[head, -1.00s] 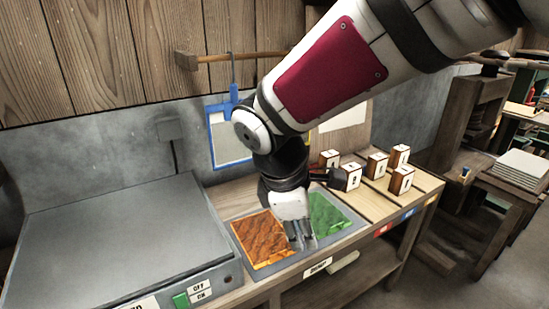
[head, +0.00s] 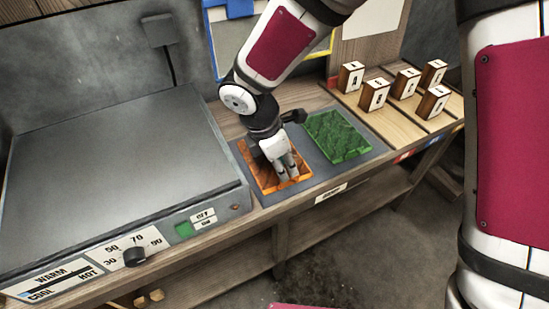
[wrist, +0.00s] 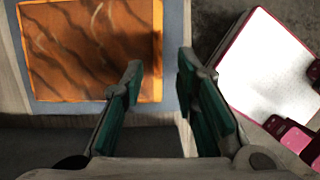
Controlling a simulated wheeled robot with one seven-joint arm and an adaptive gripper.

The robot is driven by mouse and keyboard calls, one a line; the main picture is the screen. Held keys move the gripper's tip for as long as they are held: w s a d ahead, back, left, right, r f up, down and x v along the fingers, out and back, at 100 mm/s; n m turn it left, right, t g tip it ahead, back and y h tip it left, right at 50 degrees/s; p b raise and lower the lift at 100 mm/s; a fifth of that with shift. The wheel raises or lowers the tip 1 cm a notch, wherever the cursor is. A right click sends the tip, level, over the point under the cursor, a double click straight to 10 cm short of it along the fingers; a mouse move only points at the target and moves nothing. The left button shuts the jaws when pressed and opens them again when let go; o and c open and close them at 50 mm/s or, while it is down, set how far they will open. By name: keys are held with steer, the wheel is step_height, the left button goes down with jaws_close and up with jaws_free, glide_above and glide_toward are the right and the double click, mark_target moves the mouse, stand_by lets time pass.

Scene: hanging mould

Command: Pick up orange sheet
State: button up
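The orange sheet (head: 262,176) lies flat on a grey mat on the bench, beside the green sheet (head: 340,136). My gripper (head: 287,174) is over the orange sheet's right front part in the head view and hides some of it. There the orange sheet (wrist: 75,50) lies mostly left of the fingers. The left fingertip overlaps its edge, and the right fingertip is beyond it. I cannot tell whether the fingers touch the sheet.
A grey heating plate (head: 110,170) with a dial (head: 134,257) and a green switch (head: 184,231) stands left of the mat (head: 314,176). Several lettered wooden blocks (head: 374,95) stand on boards at the right. A blue-edged frame hangs behind my arm.

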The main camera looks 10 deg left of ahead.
mark_target(268, 181)
steer(key=shift+x, duration=2.95)
jaws_close()
